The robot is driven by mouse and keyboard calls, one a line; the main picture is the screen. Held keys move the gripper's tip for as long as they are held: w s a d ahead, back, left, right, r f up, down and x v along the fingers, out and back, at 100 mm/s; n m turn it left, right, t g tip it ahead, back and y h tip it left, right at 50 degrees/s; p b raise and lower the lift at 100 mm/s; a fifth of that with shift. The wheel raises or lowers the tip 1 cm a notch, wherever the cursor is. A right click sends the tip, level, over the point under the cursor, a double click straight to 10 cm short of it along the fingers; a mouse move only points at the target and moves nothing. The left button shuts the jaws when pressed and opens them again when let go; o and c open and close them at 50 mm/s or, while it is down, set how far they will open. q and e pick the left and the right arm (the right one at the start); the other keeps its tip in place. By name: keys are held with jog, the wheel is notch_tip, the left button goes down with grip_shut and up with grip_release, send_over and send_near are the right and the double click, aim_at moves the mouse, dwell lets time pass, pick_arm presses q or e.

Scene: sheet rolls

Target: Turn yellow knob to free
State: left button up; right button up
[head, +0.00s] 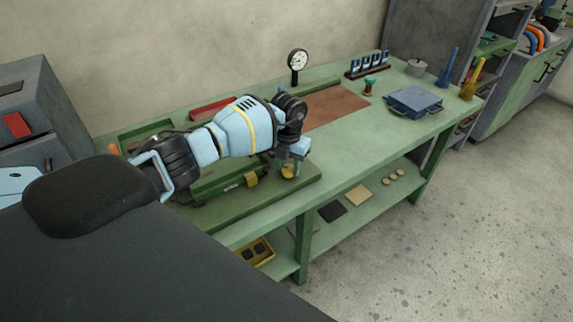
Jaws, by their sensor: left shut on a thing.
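The yellow knob (287,171) sits at the right end of a green sheet-roll machine (215,180) on the green workbench. My left gripper (289,163) comes in from the left and points down over the knob. Its fingers are shut on the knob, and they and the wrist hide part of it. The knob's exact angle is too small to tell. A second yellow part (251,180) shows on the machine's front, left of the gripper. My right gripper is not in view.
A dial gauge (298,62) stands behind my left wrist. A brown mat (335,107), a blue box (414,101) and a yellow funnel-shaped thing (471,82) lie farther right on the workbench (395,135). The lower shelf holds small plates. Open floor (450,220) lies to the right.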

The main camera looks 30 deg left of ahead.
aim_at(288, 168)
pick_arm(q)
jog(key=shift+r+n, duration=0.1)
jog(key=shift+n, duration=0.5)
jog(key=o, duration=1)
jog(key=shift+r+p, duration=0.35)
jog(key=shift+r, duration=3.5)
